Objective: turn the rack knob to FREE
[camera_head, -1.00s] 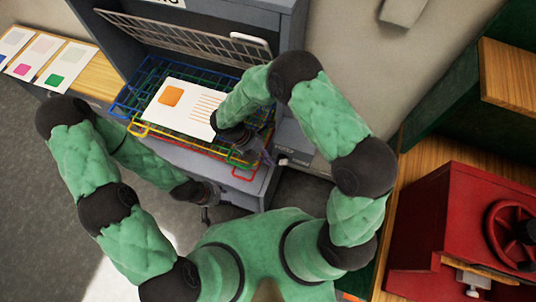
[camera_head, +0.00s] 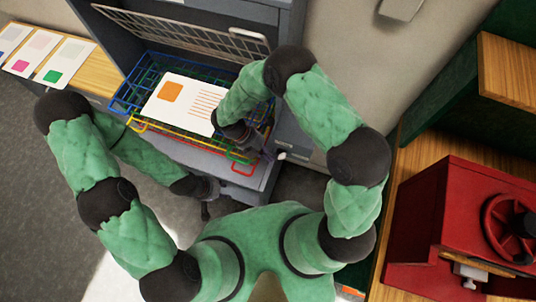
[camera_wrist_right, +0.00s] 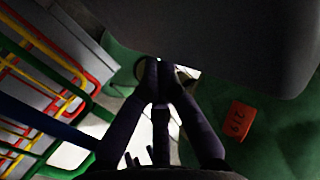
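The rack is a stack of coloured wire shelves (camera_head: 128,98) in a grey cabinet, with a printed sheet (camera_head: 178,104) on top. A small white knob (camera_head: 281,156) shows on the grey face at the rack's right side. Any lettering at it is too small to read. My right gripper (camera_head: 265,153) is just left of the knob. In the right wrist view its dark fingers (camera_wrist_right: 162,80) converge until the tips meet, with a pale patch behind them. I see nothing clearly held. My left gripper (camera_head: 212,190) is low in front of the cabinet, its fingers too small to judge.
A wire grate (camera_head: 180,32) is raised above the rack. Sheets with colour swatches (camera_head: 30,52) lie on a wooden ledge at left. A red press with a wheel (camera_head: 450,215) stands at right. An orange tag marked 219 (camera_wrist_right: 240,116) shows in the right wrist view.

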